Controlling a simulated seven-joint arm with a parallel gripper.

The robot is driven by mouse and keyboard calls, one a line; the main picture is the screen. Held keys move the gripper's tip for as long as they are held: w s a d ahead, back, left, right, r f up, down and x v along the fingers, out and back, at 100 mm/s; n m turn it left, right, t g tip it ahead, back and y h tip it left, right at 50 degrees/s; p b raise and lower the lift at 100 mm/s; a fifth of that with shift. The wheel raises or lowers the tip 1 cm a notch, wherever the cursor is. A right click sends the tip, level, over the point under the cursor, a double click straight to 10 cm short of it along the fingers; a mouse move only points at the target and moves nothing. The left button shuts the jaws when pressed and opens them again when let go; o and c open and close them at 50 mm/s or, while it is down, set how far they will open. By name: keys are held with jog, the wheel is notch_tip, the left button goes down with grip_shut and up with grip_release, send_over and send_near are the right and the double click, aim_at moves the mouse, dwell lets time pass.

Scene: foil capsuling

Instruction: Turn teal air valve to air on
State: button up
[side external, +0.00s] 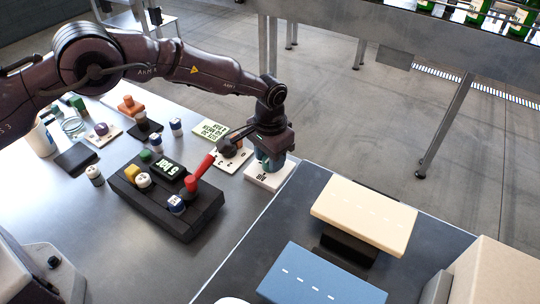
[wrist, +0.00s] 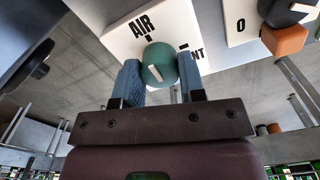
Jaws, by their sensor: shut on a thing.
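The teal air valve (wrist: 160,62) is a round knob with a white pointer line, set on a white plate (wrist: 118,40) marked "AIR" and, partly hidden, a word ending in "NT". In the wrist view the pointer line leans slightly from upright, its upper end tilted to the left, toward the "AIR" side. My gripper (wrist: 160,80) is shut on the knob, with one blue-grey finger on each side. In the side external view my gripper (side external: 268,160) is over the white plate (side external: 270,178) at the table's edge, and the knob is mostly hidden by the fingers.
A black control box (side external: 170,205) with coloured buttons, a display and a red-handled lever (side external: 198,174) stands left of the valve. Other plates with knobs lie behind it. An orange block (wrist: 285,40) shows at right in the wrist view. A beige pad (side external: 362,212) and a blue pad (side external: 320,278) are at front right.

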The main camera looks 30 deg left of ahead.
dwell(0.4)
jog(key=o, duration=0.9)
jog(key=shift+o, duration=0.2)
jog(key=shift+r, duration=0.1)
notch_tip(320, 180, up, 13)
